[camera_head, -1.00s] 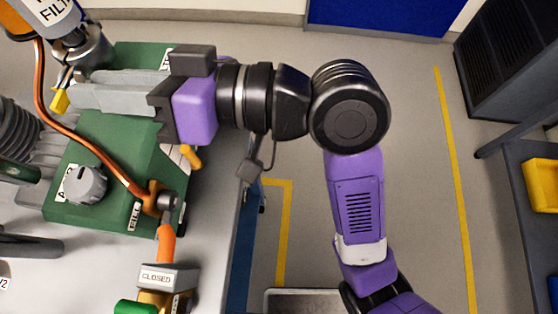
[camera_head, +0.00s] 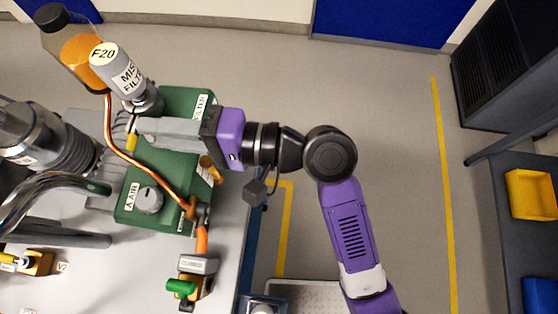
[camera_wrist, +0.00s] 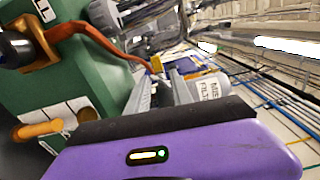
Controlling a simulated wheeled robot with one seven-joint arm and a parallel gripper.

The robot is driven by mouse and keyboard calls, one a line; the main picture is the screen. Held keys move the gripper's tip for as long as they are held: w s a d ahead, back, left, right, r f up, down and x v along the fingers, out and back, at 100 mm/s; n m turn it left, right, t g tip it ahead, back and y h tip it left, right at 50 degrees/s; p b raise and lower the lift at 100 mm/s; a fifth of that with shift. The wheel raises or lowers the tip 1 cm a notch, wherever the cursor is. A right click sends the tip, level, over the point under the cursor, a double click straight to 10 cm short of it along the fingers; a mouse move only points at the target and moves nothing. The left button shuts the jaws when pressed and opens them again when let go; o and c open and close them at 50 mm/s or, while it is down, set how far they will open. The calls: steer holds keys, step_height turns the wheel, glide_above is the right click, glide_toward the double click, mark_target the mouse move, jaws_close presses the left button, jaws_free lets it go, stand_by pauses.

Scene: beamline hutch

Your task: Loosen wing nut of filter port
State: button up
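A small yellow piece that looks like the wing nut (camera_head: 131,141) sits at the base of the grey "MIST FILTER" cylinder (camera_head: 122,72) on the green block. My gripper (camera_head: 142,131) reaches in from the right, its long grey fingers level with this piece. In the wrist view the two fingers (camera_wrist: 157,76) stand apart with a clear gap. The yellow piece (camera_wrist: 156,63) shows just past their tips, in line with the gap. I cannot tell whether a finger touches it. The filter's labelled body (camera_wrist: 211,87) is right of the fingers.
The green block (camera_head: 172,199) carries an "A.AIR" knob (camera_head: 149,200), a copper tube (camera_head: 111,128) and an orange handle (camera_head: 209,166) below my gripper. A valve tagged "CLOSED" (camera_head: 196,263) stands nearer. An orange-filled bottle (camera_head: 72,45) is behind.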

steer(key=m+p, duration=0.1)
steer(key=m, duration=0.1)
steer(key=m+p, duration=0.4)
steer(key=shift+r+m, duration=0.3)
steer(key=shift+r, duration=0.1)
steer(key=d+b, duration=0.3)
steer(key=d, duration=0.5)
steer(key=d+f+t+h+b, duration=0.4)
steer(key=d+f, duration=0.4)
steer(key=f, duration=0.6)
steer(key=s+d+f+m+t+h+b, duration=0.1)
steer(key=d+f+t+h+b, duration=0.4)
steer(key=f, duration=0.9)
steer(key=d+b, duration=0.2)
steer(key=d, duration=0.1)
steer(key=shift+s+d+f+t+h+b, duration=0.15)
steer(key=shift+s+d+t+h+b, duration=0.05)
steer(key=shift+t+h+b, duration=0.1)
